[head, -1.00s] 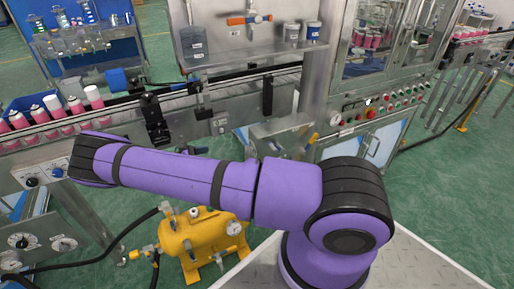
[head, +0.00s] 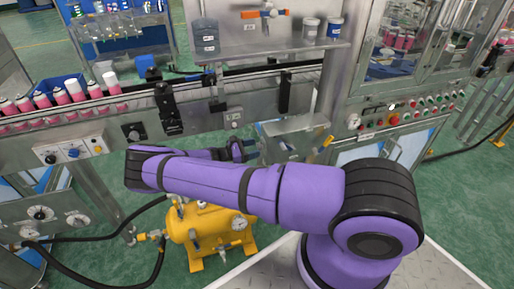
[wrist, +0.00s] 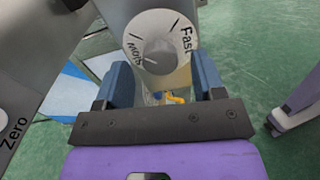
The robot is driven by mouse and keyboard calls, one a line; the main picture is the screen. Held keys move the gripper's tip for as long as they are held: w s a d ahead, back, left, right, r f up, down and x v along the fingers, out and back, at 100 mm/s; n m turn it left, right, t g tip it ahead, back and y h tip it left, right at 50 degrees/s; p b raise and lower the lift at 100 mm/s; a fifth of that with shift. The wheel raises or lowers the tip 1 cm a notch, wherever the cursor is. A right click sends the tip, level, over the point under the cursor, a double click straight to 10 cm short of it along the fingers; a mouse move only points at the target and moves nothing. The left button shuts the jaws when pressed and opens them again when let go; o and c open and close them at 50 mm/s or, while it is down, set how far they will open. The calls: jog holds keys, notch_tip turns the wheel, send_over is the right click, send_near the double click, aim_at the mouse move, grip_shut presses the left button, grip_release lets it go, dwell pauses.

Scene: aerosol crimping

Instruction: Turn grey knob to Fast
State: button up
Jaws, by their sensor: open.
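The grey knob (wrist: 157,53) sits on a round white dial (wrist: 142,22) in the wrist view. The dial reads Fast at the right and Slow at the lower left, with dark tick marks. Which mark the knob points to is unclear. My gripper (wrist: 163,74) is open, its two blue fingers apart on either side of the dial's lower part in the picture. Nothing is visibly held between them, and contact with the knob cannot be told. In the head view my gripper (head: 250,150) is small beyond my purple arm, and I cannot pick out this knob there.
A panel marked Zero (wrist: 14,122) is at the left of the wrist view. In the head view, a knob panel (head: 70,165) stands at the left, the conveyor (head: 215,85) runs behind, and a yellow tank (head: 212,228) sits below my arm. Green floor lies around.

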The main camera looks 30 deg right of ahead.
jog(key=shift+x, duration=1)
jog(key=c, duration=0.9)
